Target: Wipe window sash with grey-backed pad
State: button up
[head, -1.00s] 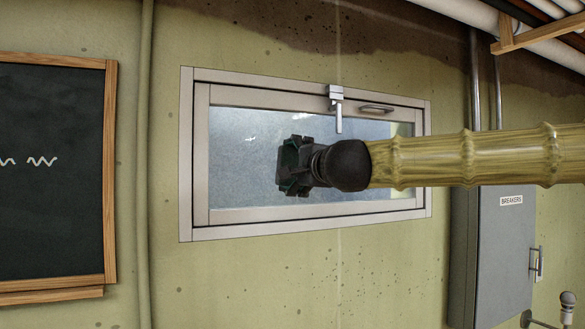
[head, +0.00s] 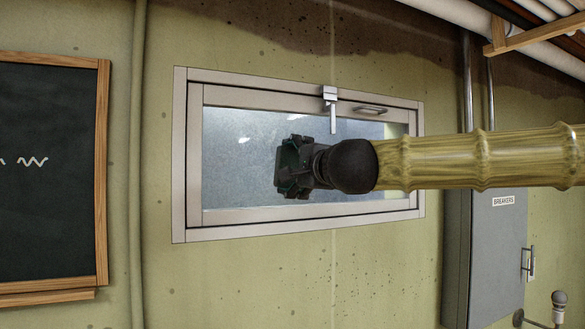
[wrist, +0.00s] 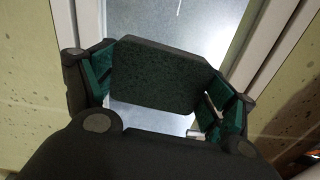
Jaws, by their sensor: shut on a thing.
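The window sash (head: 300,219) is a pale frame around a frosted pane (head: 235,140), shut in the wall in the head view. A latch (head: 331,110) and a small handle (head: 370,110) are on its top rail. My gripper (head: 294,168) is in front of the pane, left of centre. In the wrist view my gripper (wrist: 162,88) is shut on a dark grey-backed pad (wrist: 157,72), with a green-lined finger at each side. The pad's wiping face is turned away. I cannot tell whether it touches the window.
A chalkboard (head: 50,170) hangs at the left beside a vertical pipe (head: 136,200). A grey breaker box (head: 490,255) is on the wall at the right, under my arm. Pipes (head: 480,20) run along the top right. The wall below the window is clear.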

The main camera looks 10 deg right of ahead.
aim_at(272, 160)
jog(key=shift+w, duration=0.1)
jog(key=shift+w+a+r+p, duration=0.2)
jog(key=shift+w+a+r, duration=0.1)
jog(key=shift+w, duration=0.7)
jog(key=shift+w+a+r+p, duration=0.15)
jog(key=shift+w+r+p, duration=0.15)
jog(key=shift+w, duration=0.75)
jog(key=shift+w+a+r+p, duration=0.15)
jog(key=shift+w+a+r, duration=0.15)
jog(key=shift+w, duration=0.95)
jog(key=shift+w+a, duration=0.2)
jog(key=shift+w, duration=0.75)
jog(key=shift+d, duration=0.1)
jog(key=shift+w+d, duration=0.25)
jog(key=shift+d, duration=0.7)
jog(key=shift+w+d, duration=0.2)
jog(key=shift+d, duration=0.75)
jog(key=shift+r, duration=0.1)
jog(key=shift+s+a, duration=0.25)
jog(key=shift+a, duration=0.75)
jog(key=shift+s+a, duration=0.2)
jog(key=shift+a, duration=0.8)
jog(key=shift+s, duration=0.1)
